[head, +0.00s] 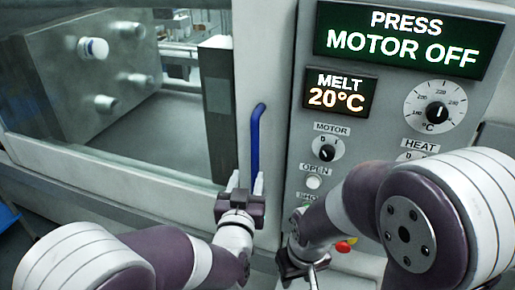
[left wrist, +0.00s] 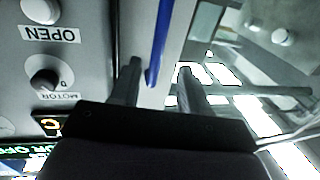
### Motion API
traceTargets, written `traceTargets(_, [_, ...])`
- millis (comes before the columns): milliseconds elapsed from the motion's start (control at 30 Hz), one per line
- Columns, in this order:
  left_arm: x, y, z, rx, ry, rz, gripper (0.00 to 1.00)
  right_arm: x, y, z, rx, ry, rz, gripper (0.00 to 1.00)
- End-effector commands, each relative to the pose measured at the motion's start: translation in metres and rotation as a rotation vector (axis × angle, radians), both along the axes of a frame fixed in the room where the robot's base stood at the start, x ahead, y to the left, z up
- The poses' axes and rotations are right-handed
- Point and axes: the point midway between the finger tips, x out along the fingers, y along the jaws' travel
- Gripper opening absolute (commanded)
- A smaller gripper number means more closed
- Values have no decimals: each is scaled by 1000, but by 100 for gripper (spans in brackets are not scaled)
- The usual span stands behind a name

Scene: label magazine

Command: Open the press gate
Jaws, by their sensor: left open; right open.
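The press gate (head: 128,172) is a pale frame with a large window, and its right edge stands beside the control panel; it looks closed. A blue upright bar handle (head: 255,140) is on its right edge. My left gripper (head: 246,180) is open at the handle's lower end, fingers pointing up. In the left wrist view the blue handle (left wrist: 160,40) shows between the two fingertips, closer to the left one; I cannot tell whether they touch. My right gripper (head: 311,272) is low in front of the panel, partly hidden by my right arm; it is open and empty.
The control panel has a display (head: 408,38) reading PRESS MOTOR OFF, a melt display (head: 338,92) at 20°C, a temperature dial (head: 436,108), a motor knob (head: 326,150) and an OPEN button (head: 314,182). A metal mould block (head: 95,70) is behind the window.

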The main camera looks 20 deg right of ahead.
Motion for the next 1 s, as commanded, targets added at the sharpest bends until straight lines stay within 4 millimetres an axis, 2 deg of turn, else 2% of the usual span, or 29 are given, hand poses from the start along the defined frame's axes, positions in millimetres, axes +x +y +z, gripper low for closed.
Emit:
traceTargets(33, [12,-4,4,1,1,3,45,0,0,8,0,0,0,43])
traceTargets(200, [54,-21,4,2,2,2,45,0,0,24,0,0,0,43])
traceTargets(400, [86,-35,3,1,2,1,45,0,0,33,0,0,0,43])
traceTargets(600, [96,-40,1,1,3,-1,45,0,0,35,0,0,0,43])
traceTargets(833, [97,-40,1,1,3,-1,45,0,0,35,0,0,0,43])
traceTargets(967, [97,-40,1,1,3,-1,3,0,0,35,0,0,0,43])
traceTargets(1000, [97,-40,1,1,3,0,0,0,0,35,0,0,0,43])
